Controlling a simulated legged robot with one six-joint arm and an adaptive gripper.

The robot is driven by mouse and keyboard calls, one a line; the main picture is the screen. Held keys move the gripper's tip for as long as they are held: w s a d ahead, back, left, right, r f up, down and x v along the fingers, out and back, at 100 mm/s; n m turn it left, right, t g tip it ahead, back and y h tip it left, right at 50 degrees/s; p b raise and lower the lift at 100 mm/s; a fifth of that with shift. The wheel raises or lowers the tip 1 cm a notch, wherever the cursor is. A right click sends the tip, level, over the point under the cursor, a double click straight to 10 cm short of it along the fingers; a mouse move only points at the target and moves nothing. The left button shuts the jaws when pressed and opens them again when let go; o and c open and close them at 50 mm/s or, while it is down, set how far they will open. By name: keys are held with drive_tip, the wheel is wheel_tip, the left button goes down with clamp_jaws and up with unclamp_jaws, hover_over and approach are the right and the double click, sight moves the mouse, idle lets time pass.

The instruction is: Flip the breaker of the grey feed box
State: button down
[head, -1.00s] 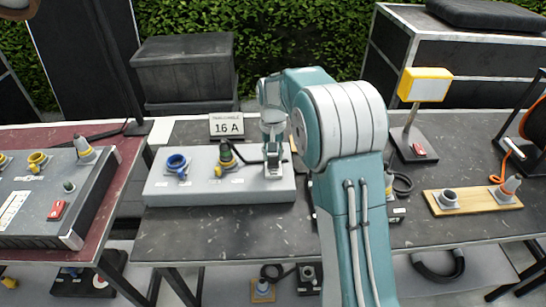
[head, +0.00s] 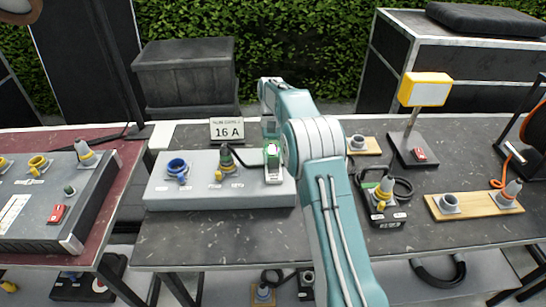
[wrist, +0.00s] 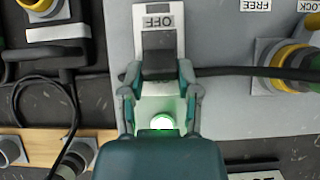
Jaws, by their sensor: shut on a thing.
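The grey feed box (head: 218,197) stands on the dark table, left of my arm. Its breaker is a dark lever (wrist: 158,62) on a pale plate, with an OFF label (wrist: 158,21) at the plate's upper end in the wrist view. My gripper (wrist: 158,75) is shut on the lever, one finger on each side. A lamp (wrist: 162,122) glows green between my fingers and my wrist; the green glow (head: 272,150) also shows in the head view. My wrist hides the label at the lower end of the plate.
A blue socket (head: 177,166) and a plugged connector (head: 226,158) with a black cable sit on the box, left of the breaker. A 16 A sign (head: 227,130) stands behind. Wooden boards with plugs and a yellow lamp (head: 426,89) are at right.

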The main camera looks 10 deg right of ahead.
drive_tip(key=shift+c, duration=1.6)
unclamp_jaws()
drive_tip(key=shift+r, duration=0.1)
